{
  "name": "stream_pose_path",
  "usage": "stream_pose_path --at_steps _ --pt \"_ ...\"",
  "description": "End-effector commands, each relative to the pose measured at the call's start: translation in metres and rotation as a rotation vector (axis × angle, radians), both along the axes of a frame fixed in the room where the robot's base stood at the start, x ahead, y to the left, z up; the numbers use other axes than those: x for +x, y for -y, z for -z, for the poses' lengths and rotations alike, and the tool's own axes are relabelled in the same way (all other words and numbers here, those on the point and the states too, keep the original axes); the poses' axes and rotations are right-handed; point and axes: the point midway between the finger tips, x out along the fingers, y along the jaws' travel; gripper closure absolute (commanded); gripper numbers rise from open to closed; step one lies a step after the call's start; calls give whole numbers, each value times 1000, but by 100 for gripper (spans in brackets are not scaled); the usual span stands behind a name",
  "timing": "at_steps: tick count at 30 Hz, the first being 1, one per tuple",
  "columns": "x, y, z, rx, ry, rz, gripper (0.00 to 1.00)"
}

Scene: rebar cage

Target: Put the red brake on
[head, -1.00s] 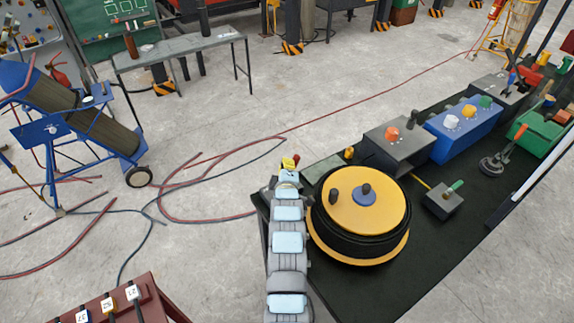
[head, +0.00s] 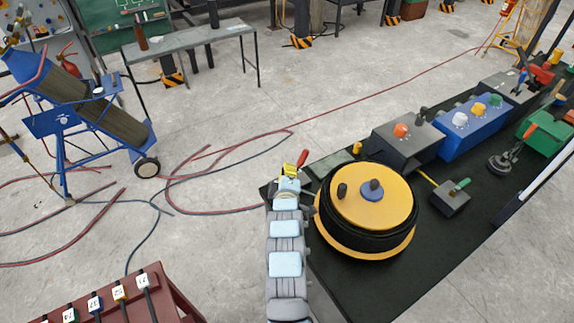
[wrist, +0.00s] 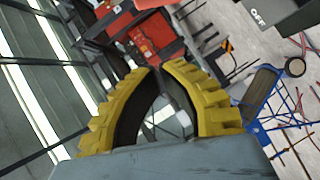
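My gripper (head: 290,169) is small at the left corner of the dark bench (head: 440,240) in the head view. The wrist view shows its yellow ribbed fingers (wrist: 157,68) arched, with their tips drawn close together and no object visible between them. A short red piece (head: 302,158) shows right beside the gripper in the head view; I cannot tell whether the two touch. I cannot tell which red part is the brake.
A yellow-topped black reel (head: 370,210) stands right of my arm. Hoses (head: 215,207) lie on the floor at left.

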Motion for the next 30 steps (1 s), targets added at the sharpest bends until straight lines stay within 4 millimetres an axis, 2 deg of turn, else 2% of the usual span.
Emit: stream_pose_path --at_steps 6,15,30 --pt "-24 1 -5 -1 0 -1 100" --pt "-45 3 -10 0 -2 -1 100" --pt "-48 3 -12 0 -1 0 100"
